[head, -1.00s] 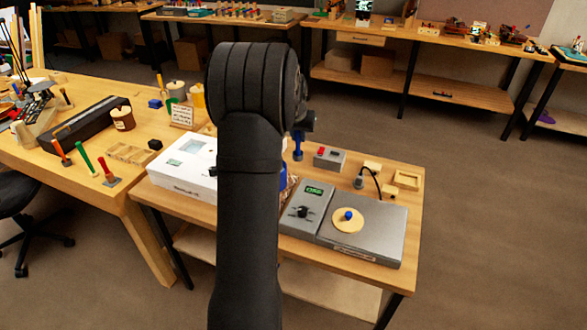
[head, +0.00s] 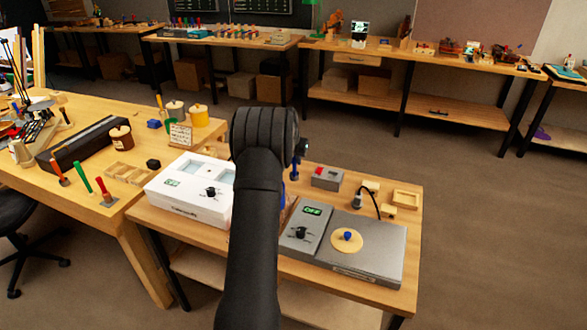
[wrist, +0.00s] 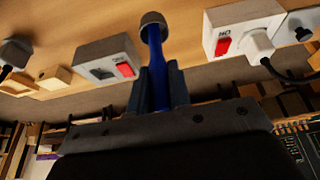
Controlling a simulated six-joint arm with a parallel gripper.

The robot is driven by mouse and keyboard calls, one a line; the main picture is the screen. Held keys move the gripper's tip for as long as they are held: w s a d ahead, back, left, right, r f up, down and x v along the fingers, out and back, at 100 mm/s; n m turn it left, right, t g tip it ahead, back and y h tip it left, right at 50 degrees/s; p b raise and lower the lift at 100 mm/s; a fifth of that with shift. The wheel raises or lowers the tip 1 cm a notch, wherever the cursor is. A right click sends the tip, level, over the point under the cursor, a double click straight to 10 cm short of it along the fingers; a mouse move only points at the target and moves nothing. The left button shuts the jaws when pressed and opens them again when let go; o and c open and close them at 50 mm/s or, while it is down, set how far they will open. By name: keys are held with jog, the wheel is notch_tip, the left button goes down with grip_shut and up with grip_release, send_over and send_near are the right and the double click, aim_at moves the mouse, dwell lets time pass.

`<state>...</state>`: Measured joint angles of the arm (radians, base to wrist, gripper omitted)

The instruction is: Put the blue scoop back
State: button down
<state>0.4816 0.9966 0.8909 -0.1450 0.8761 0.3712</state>
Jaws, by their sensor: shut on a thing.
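My gripper (wrist: 163,92) is shut on the blue scoop (wrist: 157,65). In the wrist view its blue shaft runs between the two fingers to a rounded grey end (wrist: 152,20). In the head view a small part of the blue scoop (head: 295,172) shows just right of my arm, near the back of the small bench. My arm hides most of the gripper there. I cannot tell how far the scoop is above the bench.
The small bench (head: 170,212) holds a white device (head: 190,195), a grey device with a round yellowish disc (head: 346,240), a grey switch box (head: 327,178), a cable and a small wooden tray (head: 407,199). A blue patch behind my arm is mostly hidden.

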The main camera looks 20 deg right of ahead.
aim_at(294, 173)
jog(key=shift+w+a+f, duration=0.1)
jog(key=shift+w+f, duration=0.05)
jog(key=shift+f, duration=1.95)
jog(key=shift+f, duration=0.15)
jog(key=c, duration=1.3)
grip_release()
